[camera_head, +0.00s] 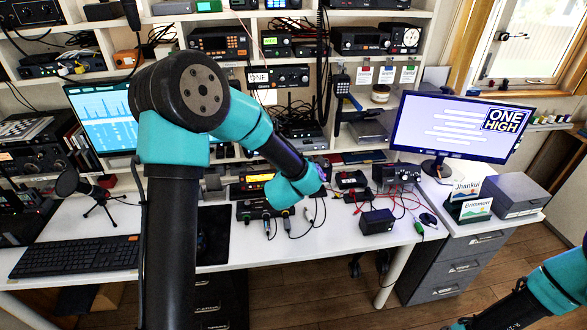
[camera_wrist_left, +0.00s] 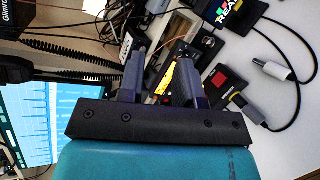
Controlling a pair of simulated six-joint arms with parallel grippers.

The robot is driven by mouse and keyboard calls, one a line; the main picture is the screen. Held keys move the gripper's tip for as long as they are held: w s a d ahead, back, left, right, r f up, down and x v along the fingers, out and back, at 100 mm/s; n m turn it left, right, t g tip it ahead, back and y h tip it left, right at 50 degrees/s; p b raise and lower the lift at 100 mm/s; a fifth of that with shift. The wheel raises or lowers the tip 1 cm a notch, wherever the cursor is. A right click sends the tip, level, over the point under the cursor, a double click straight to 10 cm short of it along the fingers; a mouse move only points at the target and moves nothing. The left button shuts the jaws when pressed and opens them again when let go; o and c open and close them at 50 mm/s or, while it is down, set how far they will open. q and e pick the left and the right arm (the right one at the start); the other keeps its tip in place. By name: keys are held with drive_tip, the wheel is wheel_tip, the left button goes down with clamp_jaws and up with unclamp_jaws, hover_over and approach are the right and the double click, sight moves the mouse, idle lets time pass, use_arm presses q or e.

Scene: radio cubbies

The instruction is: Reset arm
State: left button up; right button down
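My left arm reaches across the middle of the head view, bent at a large black joint, with its teal wrist (camera_head: 292,188) over the desk's electronics. Its fingers are hidden there behind the wrist. In the left wrist view my left gripper (camera_wrist_left: 165,75) has its two grey fingers well apart. Beyond the gap between them lies a black device with a yellow part (camera_wrist_left: 184,78); I see no grip on it. My right arm (camera_head: 555,285) enters at the lower right corner. Its gripper is outside the frame.
The white desk (camera_head: 270,248) carries a keyboard (camera_head: 75,257), a black box (camera_head: 377,221), cables and radio gear. Monitors stand left (camera_head: 105,115) and right (camera_head: 460,127). Shelves of radios rise behind. A grey drawer unit (camera_head: 455,272) is at the right; wood floor shows in front.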

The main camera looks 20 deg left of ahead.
use_arm(q)
drive_tip(key=shift+s+f, duration=0.1)
drive_tip(key=shift+f, duration=0.05)
idle(0.4)
drive_tip(key=s+d+f+m+g+h, duration=0.1)
drive_tip(key=s+f+m+g, duration=0.1)
drive_tip(key=f+m, duration=0.3)
drive_tip(key=s+d+f+m+g+h, duration=0.2)
drive_tip(key=s+f+m, duration=0.3)
drive_tip(key=s+d+f+m+g+h, duration=0.1)
drive_tip(key=s+f+m+g+h, duration=0.1)
drive_tip(key=s+f+m, duration=0.2)
drive_tip(key=shift+d+f+m, duration=0.15)
drive_tip(key=shift+f+m, duration=0.35)
drive_tip(key=shift+f, duration=0.45)
drive_tip(key=s+d+f+m+g+h, duration=0.1)
drive_tip(key=s+d+f+m+g, duration=0.1)
drive_tip(key=s+f, duration=0.5)
drive_tip(key=s+d+f+m+g+h, duration=0.1)
drive_tip(key=s+f+m+g, duration=0.4)
drive_tip(key=s, duration=0.5)
wheel_tip(320, 180, down, 2)
drive_tip(key=shift+s+d+f+m+h, duration=0.25)
drive_tip(key=shift+s+d+m+h, duration=0.15)
drive_tip(key=shift+d+m, duration=0.5)
drive_tip(key=shift+a, duration=0.15)
